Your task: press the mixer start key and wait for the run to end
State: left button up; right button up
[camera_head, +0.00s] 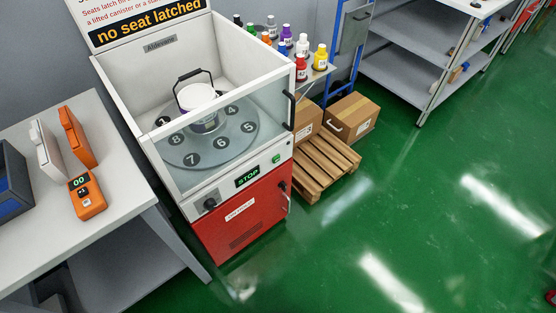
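The mixer (243,222) stands left of centre, with a white upper body and a red lower front. A small green key (276,158) is on its front panel, right of a display (247,177) reading "STOP" in green. A black knob (210,204) is at the panel's left. Behind the clear front pane, a round plate (180,157) bears numbered seats; 4 to 8 are readable. A white canister (197,96) with a black handle stands at the plate's back, partly seen through the pane. The sign on top reads "no seat latched". Neither of my grippers is in view.
A table (110,215) at left holds orange and white devices and a dark blue bin (12,185). Coloured bottles (301,68), cardboard boxes (352,117) and a wooden pallet (322,165) stand right of the mixer. Green floor at front right is clear.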

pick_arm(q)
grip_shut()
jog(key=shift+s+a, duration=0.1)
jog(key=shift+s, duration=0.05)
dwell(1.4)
